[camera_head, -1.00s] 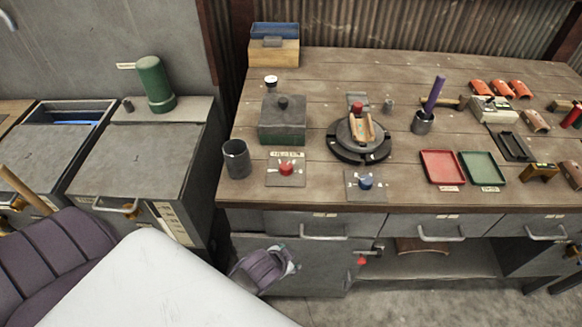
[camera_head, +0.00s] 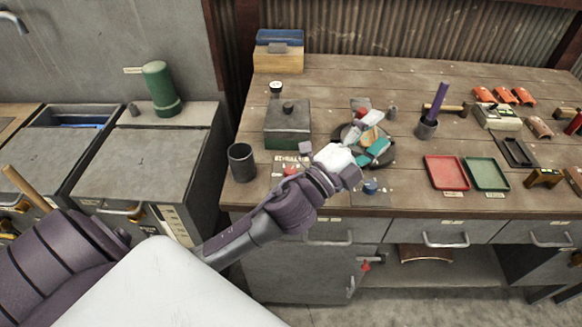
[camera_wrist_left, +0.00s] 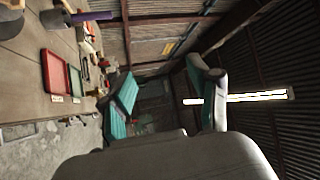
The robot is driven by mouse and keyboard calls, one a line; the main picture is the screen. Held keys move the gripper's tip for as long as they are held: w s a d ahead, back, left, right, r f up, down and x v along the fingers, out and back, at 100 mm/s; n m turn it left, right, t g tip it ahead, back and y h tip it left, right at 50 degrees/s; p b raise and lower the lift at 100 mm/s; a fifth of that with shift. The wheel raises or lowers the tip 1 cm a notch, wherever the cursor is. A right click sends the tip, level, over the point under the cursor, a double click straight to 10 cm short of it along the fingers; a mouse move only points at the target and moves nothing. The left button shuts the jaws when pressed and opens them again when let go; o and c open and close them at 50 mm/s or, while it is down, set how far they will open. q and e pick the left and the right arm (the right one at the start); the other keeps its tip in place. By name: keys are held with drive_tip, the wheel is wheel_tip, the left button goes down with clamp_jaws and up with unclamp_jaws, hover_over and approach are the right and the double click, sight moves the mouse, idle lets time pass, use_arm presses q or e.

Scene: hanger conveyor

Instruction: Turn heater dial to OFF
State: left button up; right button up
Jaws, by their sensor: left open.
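A red knob (camera_head: 290,170) on a labelled plate sits near the bench's front edge, partly hidden by my left arm. A blue knob (camera_head: 370,187) on a second plate is just right of it. The labels are too small to read, so I cannot tell which is the heater dial. My left gripper (camera_head: 384,130) is open and empty, above the round black turntable (camera_head: 386,158), beyond both knobs and touching neither. In the left wrist view its two teal-lined fingers (camera_wrist_left: 165,98) are spread, with no knob visible between them. My right gripper is not in view.
A dark cup (camera_head: 241,163) and a grey-green box with a top knob (camera_head: 287,125) stand left of my gripper. A red tray (camera_head: 446,173) and a green tray (camera_head: 485,172) lie to the right. A purple-handled tool stands in a holder (camera_head: 427,128).

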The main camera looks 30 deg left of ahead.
use_arm(q)
drive_tip(key=s+d+r+m+g+h, duration=0.2)
drive_tip(key=d+m+g+h, duration=0.4)
drive_tip(key=m, duration=0.6)
drive_tip(key=s+d+r+m+g+h, duration=0.15)
drive_tip(key=d+m+g+h, duration=0.45)
drive_tip(key=m, duration=0.6)
drive_tip(key=m+g+y, duration=0.8)
drive_tip(key=m+y, duration=0.1)
drive_tip(key=y, duration=1)
approach(291, 171)
drive_tip(key=f+p, duration=0.1)
drive_tip(key=f, duration=0.3)
drive_tip(key=f+p, duration=0.2)
drive_tip(key=f, duration=0.3)
drive_tip(key=shift+w+a, duration=0.1)
drive_tip(key=shift+a, duration=0.1)
